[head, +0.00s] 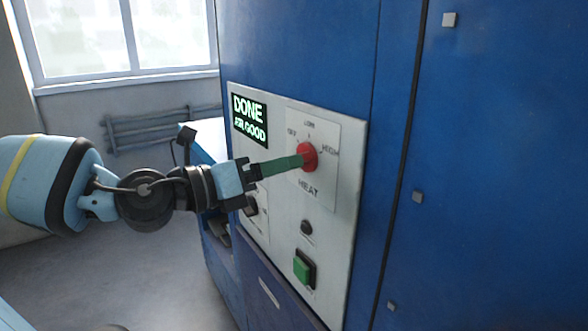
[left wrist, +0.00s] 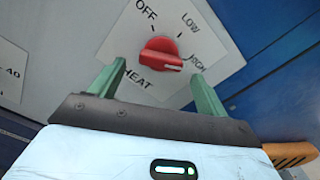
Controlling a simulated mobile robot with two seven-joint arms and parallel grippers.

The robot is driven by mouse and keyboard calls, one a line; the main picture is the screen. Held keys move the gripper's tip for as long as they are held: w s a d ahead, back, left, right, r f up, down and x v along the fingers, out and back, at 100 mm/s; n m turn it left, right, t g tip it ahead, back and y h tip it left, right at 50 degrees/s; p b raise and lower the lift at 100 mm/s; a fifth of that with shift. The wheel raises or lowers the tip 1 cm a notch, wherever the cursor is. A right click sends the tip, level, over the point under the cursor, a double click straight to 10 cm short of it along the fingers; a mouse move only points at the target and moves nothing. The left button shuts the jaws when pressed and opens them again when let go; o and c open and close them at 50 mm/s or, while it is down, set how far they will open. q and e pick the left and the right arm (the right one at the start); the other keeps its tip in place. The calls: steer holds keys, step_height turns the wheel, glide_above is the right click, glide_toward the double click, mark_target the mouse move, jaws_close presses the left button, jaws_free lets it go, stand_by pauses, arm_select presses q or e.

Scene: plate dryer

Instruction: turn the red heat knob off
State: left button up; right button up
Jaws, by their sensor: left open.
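The red heat knob (head: 308,157) sits on a white HEAT plate with OFF, LOW and HIGH marks. It also shows in the left wrist view (left wrist: 160,54), where its pale pointer line lies to the right, toward HIGH. My left gripper (head: 298,161) reaches in from the left with its green fingers at the knob. In the left wrist view its two fingers (left wrist: 158,70) stand open, one on each side of the knob, with gaps visible. Whether the tips touch the panel cannot be told. My right gripper is not in view.
A display (head: 249,119) reads "DONE" with a line ending in "GOOD". Below the heat plate are a small dark round part (head: 306,228) and a green button (head: 302,268). Another dark knob (head: 251,206) is partly behind my gripper. The blue machine wall (head: 490,160) fills the right.

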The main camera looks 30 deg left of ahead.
mark_target(307, 151)
arm_select(q)
steer(key=b+x, duration=0.1)
steer(key=x, duration=0.2)
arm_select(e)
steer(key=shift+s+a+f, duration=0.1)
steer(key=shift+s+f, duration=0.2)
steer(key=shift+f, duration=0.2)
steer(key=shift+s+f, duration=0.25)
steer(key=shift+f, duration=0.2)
arm_select(q)
steer(key=c, duration=1)
